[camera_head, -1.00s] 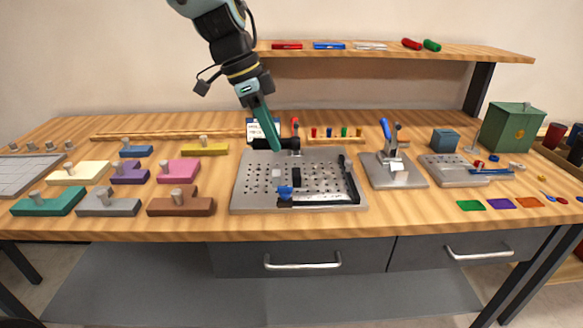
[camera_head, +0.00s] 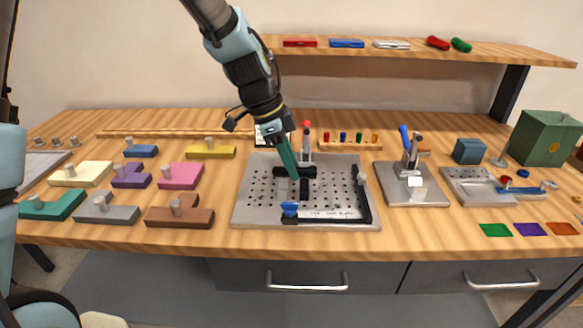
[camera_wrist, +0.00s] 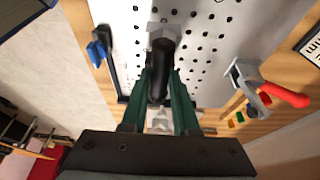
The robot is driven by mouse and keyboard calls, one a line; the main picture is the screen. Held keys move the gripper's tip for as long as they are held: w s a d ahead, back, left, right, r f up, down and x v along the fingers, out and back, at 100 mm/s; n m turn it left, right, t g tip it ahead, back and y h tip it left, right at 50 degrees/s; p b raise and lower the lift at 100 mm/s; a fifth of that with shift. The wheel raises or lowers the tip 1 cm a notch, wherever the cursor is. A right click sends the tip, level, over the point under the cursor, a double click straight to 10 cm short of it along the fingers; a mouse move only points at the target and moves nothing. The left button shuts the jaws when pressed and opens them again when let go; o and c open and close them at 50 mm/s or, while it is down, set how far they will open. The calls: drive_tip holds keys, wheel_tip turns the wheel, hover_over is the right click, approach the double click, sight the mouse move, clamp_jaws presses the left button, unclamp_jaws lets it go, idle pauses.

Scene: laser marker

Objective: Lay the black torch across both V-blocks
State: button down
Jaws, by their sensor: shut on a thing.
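The black torch (camera_head: 296,172) is held crosswise between the green fingers of my gripper (camera_head: 293,174), over the perforated plate (camera_head: 250,210). In the wrist view the torch (camera_wrist: 161,70) runs lengthwise between the two fingers (camera_wrist: 160,88). One pale grey V-block (camera_wrist: 163,31) shows at the torch's far end. It is at the torch's left end in the head view (camera_head: 283,190). A second pale block (camera_wrist: 160,120), apparently the other V-block, shows near the finger bases, partly hidden. I cannot tell whether the torch touches either block.
A blue stop (camera_head: 290,208) and black rail (camera_head: 330,217) line the plate's front. A red-handled clamp (camera_head: 307,137) stands behind the torch. A blue-handled press (camera_head: 411,170) stands right; coloured blocks such as the brown one (camera_head: 180,212) lie left.

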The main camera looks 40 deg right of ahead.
drive_tip(key=shift+f, duration=0.8)
drive_tip(key=shift+f+b, duration=0.55)
drive_tip(key=shift+f, duration=0.15)
drive_tip(key=c, duration=0.7)
unclamp_jaws()
drive_tip(key=shift+r, duration=0.1)
